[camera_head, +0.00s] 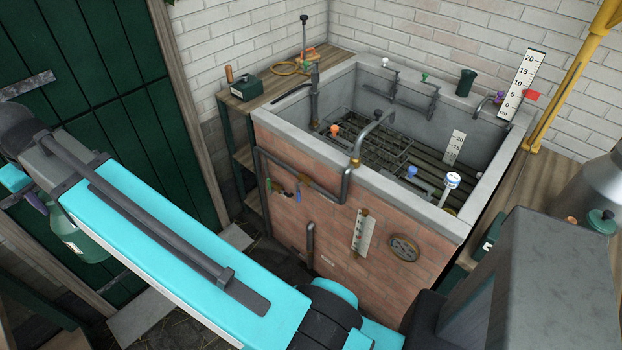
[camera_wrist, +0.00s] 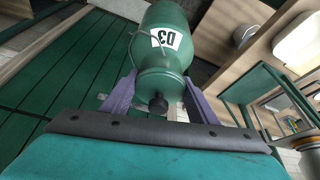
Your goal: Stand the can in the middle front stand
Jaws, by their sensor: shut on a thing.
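The green can (camera_wrist: 165,75) is in my gripper (camera_wrist: 157,92), between its two purple fingers in the wrist view. It has a white label marked D3 and a dark knob at its near end. In the head view the can (camera_head: 85,240) hangs at the left, in front of the green door and partly behind my arm. A purple finger of my gripper (camera_head: 38,203) shows beside it. Dark metal racks (camera_head: 370,150) lie inside the brick trough; I cannot tell which is the middle front stand.
The grey-rimmed trough (camera_head: 300,140) stands right of centre, far from the can. Pipes with coloured knobs and a curved tap (camera_head: 368,135) rise around it. A wooden shelf (camera_head: 240,105) holds a green box. A metal churn (camera_head: 595,190) is at the right.

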